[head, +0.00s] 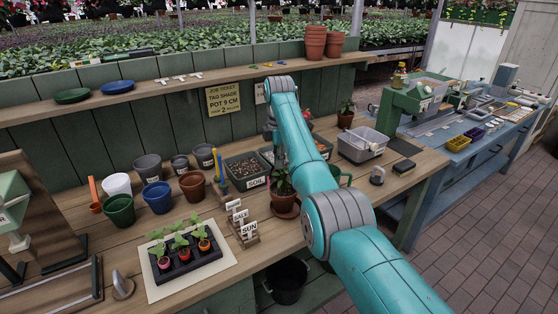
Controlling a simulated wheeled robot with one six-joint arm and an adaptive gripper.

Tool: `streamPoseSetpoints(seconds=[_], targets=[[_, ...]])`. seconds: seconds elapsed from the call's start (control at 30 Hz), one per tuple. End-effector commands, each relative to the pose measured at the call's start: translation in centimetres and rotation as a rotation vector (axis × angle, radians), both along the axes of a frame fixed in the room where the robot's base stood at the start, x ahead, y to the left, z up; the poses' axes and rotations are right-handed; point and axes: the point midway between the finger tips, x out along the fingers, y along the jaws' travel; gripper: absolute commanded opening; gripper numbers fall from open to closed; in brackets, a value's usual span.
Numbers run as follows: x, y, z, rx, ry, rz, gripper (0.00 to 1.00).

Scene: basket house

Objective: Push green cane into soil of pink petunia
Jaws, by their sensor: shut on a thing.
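My teal arm reaches over the bench from the lower right, and its far end bends down behind the upper link. My gripper is hidden behind the arm. No green cane can be made out. No clearly pink petunia shows; a small reddish bloom (307,115) peeks out just right of the arm, its pot mostly hidden. A leafy plant (282,184) in a terracotta pot stands on a saucer beside the arm, with no bloom that I can make out. Another potted plant (346,113) stands farther right at the back.
A soil tray (247,183), loose pots (158,197) and a seedling tray (188,262) fill the bench left of the arm. Small signs (248,230) stand near the front edge. A shelf (180,87) runs above the back.

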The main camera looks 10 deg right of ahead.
Motion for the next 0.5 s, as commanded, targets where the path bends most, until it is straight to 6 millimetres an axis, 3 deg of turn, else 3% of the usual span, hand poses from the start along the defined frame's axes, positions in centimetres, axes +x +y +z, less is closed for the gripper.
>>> streamPoseSetpoints(seconds=[0.13, 0.2, 0.27, 0.5], targets=[[0.0, 0.0, 0.01, 0.0, 0.0, 0.0, 0.0], [0.0, 0.0, 0.01, 0.0, 0.0, 0.0, 0.23], [0.0, 0.0, 0.01, 0.0, 0.0, 0.0, 0.37], [0.0, 0.0, 0.01, 0.0, 0.0, 0.0, 0.37]])
